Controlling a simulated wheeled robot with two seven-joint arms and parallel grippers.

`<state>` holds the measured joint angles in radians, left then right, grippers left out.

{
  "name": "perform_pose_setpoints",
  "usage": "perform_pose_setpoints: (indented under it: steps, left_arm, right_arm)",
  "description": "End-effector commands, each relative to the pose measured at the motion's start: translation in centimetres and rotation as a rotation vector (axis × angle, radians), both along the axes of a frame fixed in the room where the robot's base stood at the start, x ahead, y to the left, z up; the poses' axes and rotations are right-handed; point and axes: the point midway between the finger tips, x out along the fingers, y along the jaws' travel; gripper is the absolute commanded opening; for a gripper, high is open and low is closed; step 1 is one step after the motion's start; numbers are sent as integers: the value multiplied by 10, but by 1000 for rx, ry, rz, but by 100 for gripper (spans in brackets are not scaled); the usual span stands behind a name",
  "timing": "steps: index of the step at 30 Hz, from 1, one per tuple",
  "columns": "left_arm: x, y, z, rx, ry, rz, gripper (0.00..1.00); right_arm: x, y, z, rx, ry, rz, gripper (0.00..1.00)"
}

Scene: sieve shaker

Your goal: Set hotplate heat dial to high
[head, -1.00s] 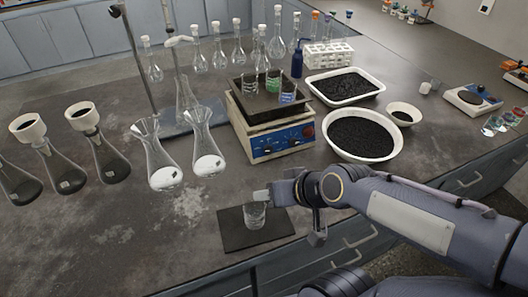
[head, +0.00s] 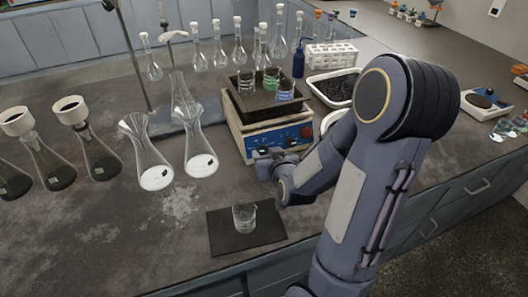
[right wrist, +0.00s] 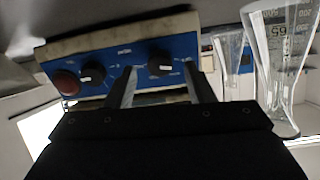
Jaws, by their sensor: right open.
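The hotplate (head: 243,137) stands at the middle of the bench with a blue front panel. In the right wrist view the panel (right wrist: 122,60) carries a red knob (right wrist: 66,82), a black dial (right wrist: 92,73) and another black dial (right wrist: 160,62). The labels are too small to read, so I cannot tell which dial is for heat. My right gripper (head: 262,153) is at the panel's left end; its open fingers (right wrist: 160,78) point at the black dial farther from the red knob, one on each side. Contact cannot be told. My left gripper is not in view.
Beakers with coloured liquid stand on the hotplate's dark top (head: 238,98). A glass beaker (head: 244,217) stands on a dark mat (head: 225,240) in front. Tall glass flasks (head: 199,150) stand close on the left. A tray of black grains (head: 335,88) is behind my right arm.

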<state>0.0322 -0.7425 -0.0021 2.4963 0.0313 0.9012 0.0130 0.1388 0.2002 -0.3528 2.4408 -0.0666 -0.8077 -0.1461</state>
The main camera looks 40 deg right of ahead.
Motion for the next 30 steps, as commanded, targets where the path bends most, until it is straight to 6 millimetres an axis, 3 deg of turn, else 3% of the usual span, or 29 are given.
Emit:
perform_pose_setpoints:
  steps: [6,16,26,30]
  left_arm:
    - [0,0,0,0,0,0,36]
    - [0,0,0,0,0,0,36]
    - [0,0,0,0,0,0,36]
    - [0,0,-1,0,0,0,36]
  right_arm:
    - [21,-7,-9,0,1,0,48]
    - [24,-8,-10,1,0,0,47]
    - [24,-8,-10,1,0,0,4]
    - [24,-8,-10,5,-2,-2,4]
